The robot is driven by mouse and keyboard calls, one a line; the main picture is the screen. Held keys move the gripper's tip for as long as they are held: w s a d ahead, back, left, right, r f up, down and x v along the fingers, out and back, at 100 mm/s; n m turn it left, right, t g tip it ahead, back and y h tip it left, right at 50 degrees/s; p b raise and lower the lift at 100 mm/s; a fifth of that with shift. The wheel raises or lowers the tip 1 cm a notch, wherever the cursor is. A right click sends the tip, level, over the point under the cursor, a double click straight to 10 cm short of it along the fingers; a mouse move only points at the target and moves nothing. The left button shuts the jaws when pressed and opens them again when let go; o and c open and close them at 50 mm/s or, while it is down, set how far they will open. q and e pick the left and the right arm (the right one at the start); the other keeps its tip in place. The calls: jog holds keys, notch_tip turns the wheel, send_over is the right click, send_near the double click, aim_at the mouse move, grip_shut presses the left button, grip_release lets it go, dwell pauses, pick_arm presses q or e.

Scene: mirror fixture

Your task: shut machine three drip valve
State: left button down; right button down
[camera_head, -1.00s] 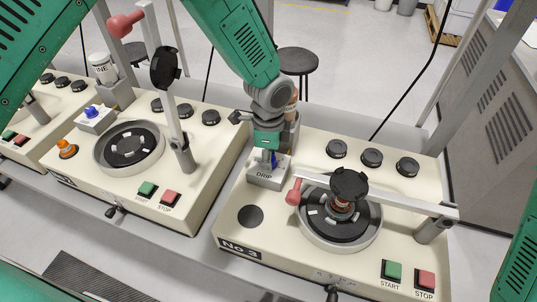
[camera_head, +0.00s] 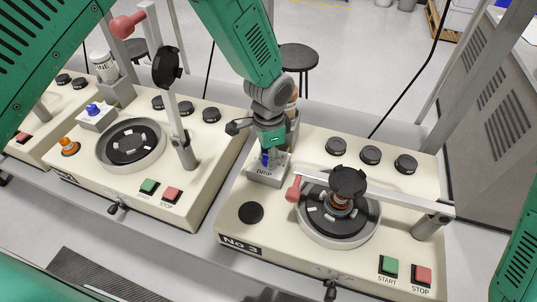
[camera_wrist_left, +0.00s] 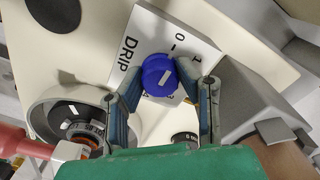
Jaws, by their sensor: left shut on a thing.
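Machine No 3 (camera_head: 240,245) is the cream panel at the right in the head view. Its drip valve is a blue knob (camera_head: 265,160) on a grey box (camera_head: 265,178) marked DRIP. In the left wrist view the blue knob (camera_wrist_left: 158,74) has a white pointer line lying diagonally, and a white plate (camera_wrist_left: 147,40) with printed numbers lies around it. My left gripper (camera_head: 268,158) comes down from above, shut on the knob, with a finger on either side of it. The gripper hides part of the knob in the head view. My right gripper is out of view.
Right of the valve is a round turntable (camera_head: 318,232) under a grey arm (camera_head: 400,197) with a red handle (camera_head: 293,189). Green START (camera_head: 388,265) and red STOP (camera_head: 422,275) buttons are at the front right. A neighbouring machine (camera_head: 205,150) with its own blue knob (camera_head: 93,109) stands left.

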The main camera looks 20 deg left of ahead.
pick_arm(q)
jog(key=shift+w, duration=0.1)
jog(key=c, duration=1.2)
grip_release()
jog(key=shift+d, duration=0.1)
jog(key=shift+w+f, duration=0.1)
jog(key=shift+r, duration=0.2)
notch_tip(320, 180, up, 12)
jog(key=shift+w+d+f, duration=0.1)
jog(key=shift+f, duration=0.15)
